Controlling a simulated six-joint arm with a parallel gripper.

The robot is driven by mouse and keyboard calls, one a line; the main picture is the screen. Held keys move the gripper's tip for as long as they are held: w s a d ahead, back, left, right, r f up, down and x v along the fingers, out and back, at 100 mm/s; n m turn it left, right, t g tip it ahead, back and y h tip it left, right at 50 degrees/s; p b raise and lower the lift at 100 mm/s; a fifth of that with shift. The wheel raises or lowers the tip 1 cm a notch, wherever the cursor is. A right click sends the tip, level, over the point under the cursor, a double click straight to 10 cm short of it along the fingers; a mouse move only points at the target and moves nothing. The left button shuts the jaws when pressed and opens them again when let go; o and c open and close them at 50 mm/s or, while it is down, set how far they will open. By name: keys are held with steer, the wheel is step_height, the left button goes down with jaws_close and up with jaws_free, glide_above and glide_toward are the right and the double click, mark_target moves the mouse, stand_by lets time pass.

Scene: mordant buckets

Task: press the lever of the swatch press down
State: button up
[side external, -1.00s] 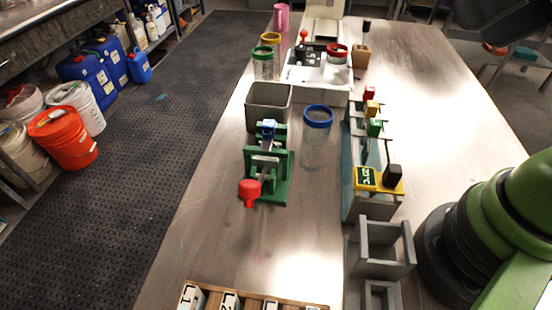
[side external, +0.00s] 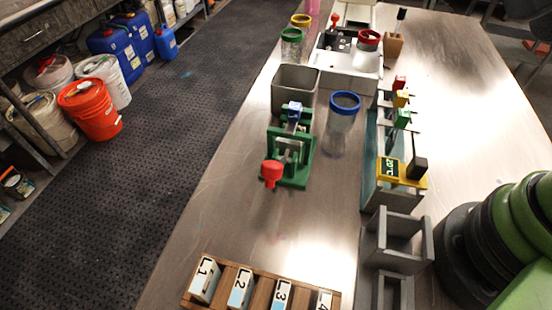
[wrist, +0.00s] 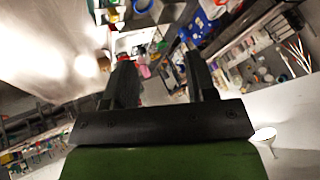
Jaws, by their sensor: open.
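The swatch press (side external: 303,171) is a green frame standing on the metal table, in the middle of the side external view. Its lever ends in a red knob (side external: 272,172) that sticks out toward the front left. The lever's exact tilt is hard to judge from this angle. A blue part (side external: 294,113) sits at the top of the press. My gripper (wrist: 157,62) shows only in the wrist view, with its two dark fingers apart and nothing held between them. No gripper is near the press in the side external view.
A grey bin (side external: 296,88) stands right behind the press. A clear jar with a blue rim (side external: 341,128) stands close at its right. Further right is a rack with a yellow plate (side external: 402,174). A wooden tray of numbered blocks (side external: 258,295) lies at the front. Table left of the press is clear.

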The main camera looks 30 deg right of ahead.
steer(key=shift+w+a, duration=0.1)
steer(key=shift+w, duration=0.05)
steer(key=c, duration=0.6)
steer(key=shift+w+a+r+g, duration=0.1)
steer(key=shift+w+a+g, duration=0.05)
steer(key=shift+w+g, duration=0.15)
jaws_close()
steer(key=w+a+f+n+g, duration=0.2)
steer(key=w+a+f+g, duration=0.15)
steer(key=w+a, duration=0.5)
steer(key=shift+n+g+h, duration=0.8)
steer(key=shift+g+h, duration=0.1)
steer(key=shift+g, duration=0.05)
steer(key=a+f, duration=0.2)
steer(key=a, duration=0.2)
steer(key=a+f, duration=0.3)
steer(key=w+a+f, duration=0.1)
steer(key=a+f, duration=0.2)
steer(key=a, duration=0.1)
steer(key=shift+a, duration=0.35)
steer(key=shift+s+a+f, duration=0.1)
steer(key=shift+a+f, duration=0.25)
steer(key=shift+a, duration=0.05)
